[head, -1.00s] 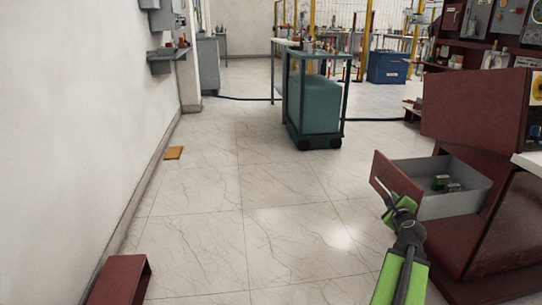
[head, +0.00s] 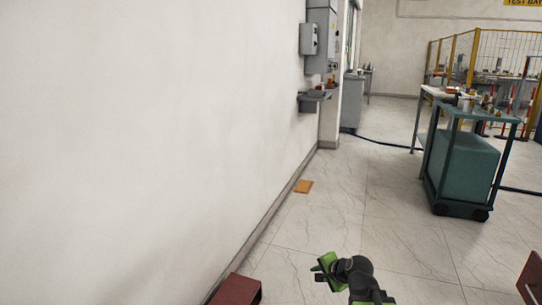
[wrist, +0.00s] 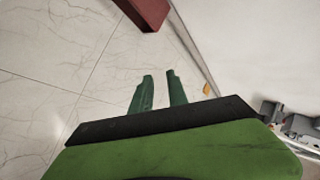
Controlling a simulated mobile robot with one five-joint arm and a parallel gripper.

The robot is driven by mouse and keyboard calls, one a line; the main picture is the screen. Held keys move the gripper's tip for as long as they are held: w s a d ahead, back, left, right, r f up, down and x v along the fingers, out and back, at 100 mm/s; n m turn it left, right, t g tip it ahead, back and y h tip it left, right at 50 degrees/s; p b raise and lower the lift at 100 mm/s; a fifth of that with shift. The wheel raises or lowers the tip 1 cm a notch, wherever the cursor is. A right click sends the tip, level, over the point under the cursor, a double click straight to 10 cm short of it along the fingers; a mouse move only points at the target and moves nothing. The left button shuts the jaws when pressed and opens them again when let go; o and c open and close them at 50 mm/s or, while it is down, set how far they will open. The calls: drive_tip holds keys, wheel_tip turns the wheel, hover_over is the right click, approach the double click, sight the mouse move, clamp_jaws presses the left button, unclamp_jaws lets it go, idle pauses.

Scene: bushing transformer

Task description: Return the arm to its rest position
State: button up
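My arm reaches up from the bottom of the head view, and my green gripper (head: 322,268) points left over the pale tiled floor. In the wrist view two green fingers of my gripper (wrist: 159,77) stand apart with a gap between them. Nothing is held between them, and bare floor shows beyond. The gripper touches nothing that I can see.
A dark red box-like piece (head: 238,290) stands low by the white wall (head: 150,130); it also shows in the wrist view (wrist: 146,10). An orange piece (head: 303,186) lies farther along. A green trolley (head: 462,165) stands right. A dark red edge (head: 533,278) shows lower right.

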drive_tip(key=s+a+f+n+g+h+p, duration=0.1)
drive_tip(key=s+a+f+n+g, duration=0.25)
drive_tip(key=s+a+n, duration=0.3)
drive_tip(key=s+d+f+n+g+h, duration=0.25)
drive_tip(key=s+d+n+g, duration=0.3)
drive_tip(key=s, duration=0.45)
wheel_tip(320, 180, up, 38)
drive_tip(key=p, duration=3.7)
drive_tip(key=shift+w+d+r+t+p, duration=0.2)
drive_tip(key=shift+w+d+t+p, duration=0.1)
drive_tip(key=shift+w+p, duration=0.15)
drive_tip(key=shift+d, duration=0.1)
